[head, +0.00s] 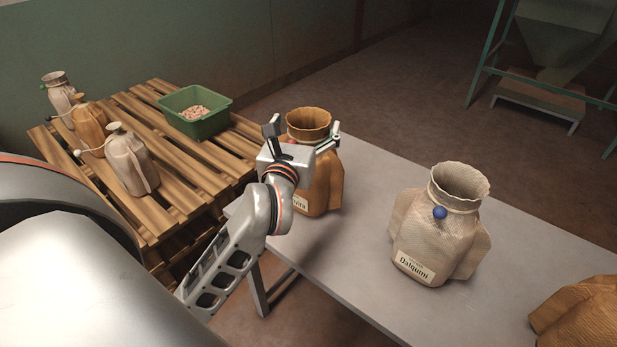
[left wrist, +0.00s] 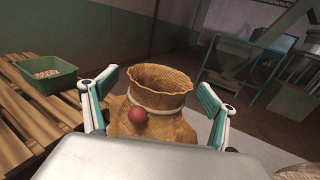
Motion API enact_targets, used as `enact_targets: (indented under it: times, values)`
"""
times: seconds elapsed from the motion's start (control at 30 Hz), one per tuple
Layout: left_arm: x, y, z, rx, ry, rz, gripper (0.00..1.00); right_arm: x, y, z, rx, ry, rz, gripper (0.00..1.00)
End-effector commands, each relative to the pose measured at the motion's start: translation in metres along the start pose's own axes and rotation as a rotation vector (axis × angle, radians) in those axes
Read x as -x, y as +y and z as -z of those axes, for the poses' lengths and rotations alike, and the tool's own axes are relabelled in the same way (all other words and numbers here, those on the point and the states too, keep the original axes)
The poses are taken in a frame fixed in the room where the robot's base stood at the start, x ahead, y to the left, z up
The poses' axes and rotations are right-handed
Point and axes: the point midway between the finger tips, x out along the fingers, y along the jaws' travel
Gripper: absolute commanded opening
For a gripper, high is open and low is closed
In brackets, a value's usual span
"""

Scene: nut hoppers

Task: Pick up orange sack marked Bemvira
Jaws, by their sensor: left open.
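The orange sack (head: 318,185) stands upright on the grey table, with an open mouth and a label partly hidden by my arm; only its last letters, "ira", show. In the left wrist view the sack (left wrist: 160,105) has a pale tie and a red ball at its neck. My left gripper (head: 303,134) is open at the sack's neck. In the left wrist view the fingers of my left gripper (left wrist: 155,108) stand on either side of the neck, with gaps visible. My right gripper is not in view.
A beige sack labelled Dalqumi (head: 436,225) stands to the right on the table (head: 375,190). A brown sack (head: 580,318) is at the lower right edge. A pallet stack (head: 170,170) at left holds a green bin (head: 205,122) and several tied sacks. A hopper (head: 565,35) stands behind.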

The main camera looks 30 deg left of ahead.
Motion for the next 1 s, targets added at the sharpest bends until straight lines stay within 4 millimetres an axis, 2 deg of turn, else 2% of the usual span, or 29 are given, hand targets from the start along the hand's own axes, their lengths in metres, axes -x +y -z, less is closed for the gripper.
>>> enact_targets:
  times: [0.1,0.2,0.47,0.57,0.7,1.0]
  values:
    - [-0.017,-0.001,0.000,-0.002,-0.003,-0.002,0.86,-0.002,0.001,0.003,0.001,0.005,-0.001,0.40]
    - [-0.026,-0.001,0.000,-0.001,-0.001,-0.001,0.86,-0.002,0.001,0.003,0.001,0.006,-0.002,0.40]
    - [-0.028,-0.001,0.000,-0.001,-0.001,-0.001,0.86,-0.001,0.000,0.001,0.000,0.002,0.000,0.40]
    - [-0.028,-0.001,0.001,-0.002,-0.001,-0.001,0.65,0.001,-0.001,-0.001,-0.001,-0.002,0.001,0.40]
    - [-0.028,-0.001,0.001,-0.002,-0.001,-0.001,0.31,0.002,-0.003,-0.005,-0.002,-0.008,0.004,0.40]
    - [-0.028,-0.001,-0.002,-0.002,-0.003,-0.001,0.31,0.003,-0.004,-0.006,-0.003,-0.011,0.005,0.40]
